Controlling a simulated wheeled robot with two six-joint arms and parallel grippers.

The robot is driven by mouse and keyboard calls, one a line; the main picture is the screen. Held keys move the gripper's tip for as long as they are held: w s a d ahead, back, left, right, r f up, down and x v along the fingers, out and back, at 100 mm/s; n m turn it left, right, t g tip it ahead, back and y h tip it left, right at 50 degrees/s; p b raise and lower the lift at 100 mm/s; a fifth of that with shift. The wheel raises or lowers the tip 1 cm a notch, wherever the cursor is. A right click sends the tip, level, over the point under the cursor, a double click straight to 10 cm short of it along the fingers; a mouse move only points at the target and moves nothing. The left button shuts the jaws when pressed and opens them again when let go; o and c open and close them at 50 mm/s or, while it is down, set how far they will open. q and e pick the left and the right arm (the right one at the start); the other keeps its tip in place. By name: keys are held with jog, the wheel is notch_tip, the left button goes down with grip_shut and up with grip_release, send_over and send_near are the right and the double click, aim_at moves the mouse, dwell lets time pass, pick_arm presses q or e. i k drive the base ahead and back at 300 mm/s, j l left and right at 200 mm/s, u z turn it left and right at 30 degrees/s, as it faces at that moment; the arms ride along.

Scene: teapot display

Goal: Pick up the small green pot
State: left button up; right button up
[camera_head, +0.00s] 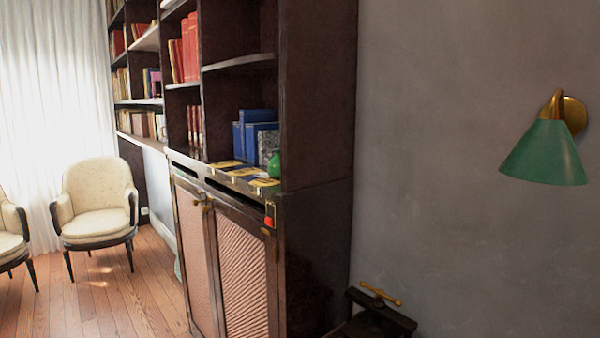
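A small green pot (274,164) stands near the right end of the cabinet's counter, close to the dark side panel of the bookcase. It looks upright and is small in the view. Neither of my grippers shows in the head view.
A dark bookcase (318,90) with a lower cabinet (243,265) stands in the middle. Blue books (252,130) are behind the pot, and yellowish flat items (243,172) lie beside it. Cream armchairs (97,200) stand at left on open wooden floor (130,300). A green wall lamp (546,155) hangs right.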

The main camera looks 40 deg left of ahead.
aim_at(274, 162)
jog(key=u, duration=1.55)
